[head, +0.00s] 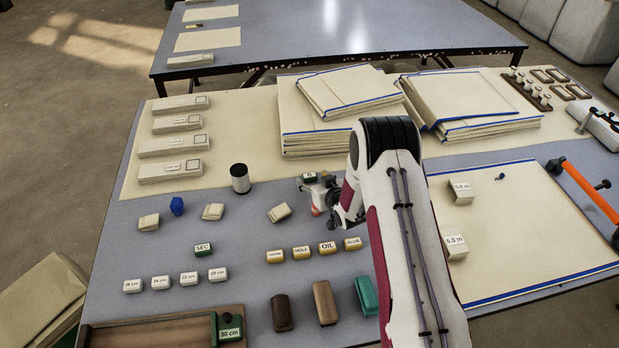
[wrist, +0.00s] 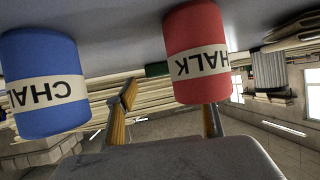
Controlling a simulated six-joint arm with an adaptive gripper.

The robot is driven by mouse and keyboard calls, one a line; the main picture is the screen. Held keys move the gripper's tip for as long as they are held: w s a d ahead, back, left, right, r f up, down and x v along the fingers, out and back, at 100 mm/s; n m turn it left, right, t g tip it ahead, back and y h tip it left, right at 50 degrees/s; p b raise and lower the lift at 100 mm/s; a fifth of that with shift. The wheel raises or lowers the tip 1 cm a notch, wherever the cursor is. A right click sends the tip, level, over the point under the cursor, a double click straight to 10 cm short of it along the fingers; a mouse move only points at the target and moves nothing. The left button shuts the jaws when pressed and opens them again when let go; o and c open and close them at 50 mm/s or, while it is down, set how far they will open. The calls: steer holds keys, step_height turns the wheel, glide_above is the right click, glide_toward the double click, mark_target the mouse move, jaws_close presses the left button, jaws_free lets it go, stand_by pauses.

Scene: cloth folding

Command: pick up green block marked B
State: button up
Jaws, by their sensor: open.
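A small green block with a pale label (head: 309,178) sits on the grey table just beyond my gripper in the head view; its mark is small but looks like a B. In the wrist view, which looks upside down, a dark green block (wrist: 157,69) shows at the table edge between the fingers, partly hidden by a red chalk tub (wrist: 196,55). My gripper (head: 318,196) is low over the table, open and empty, beside the block. Its two fingers (wrist: 168,105) stand apart in the wrist view, the right one partly behind the red tub.
A blue chalk tub (wrist: 42,85) is close on the wrist view's left. A grey cylinder (head: 240,179) stands left of my gripper. Folded cloth stacks (head: 325,135) lie behind.

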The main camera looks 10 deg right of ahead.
mark_target(310, 177)
steer(key=shift+x, duration=1.35)
steer(key=c, duration=1)
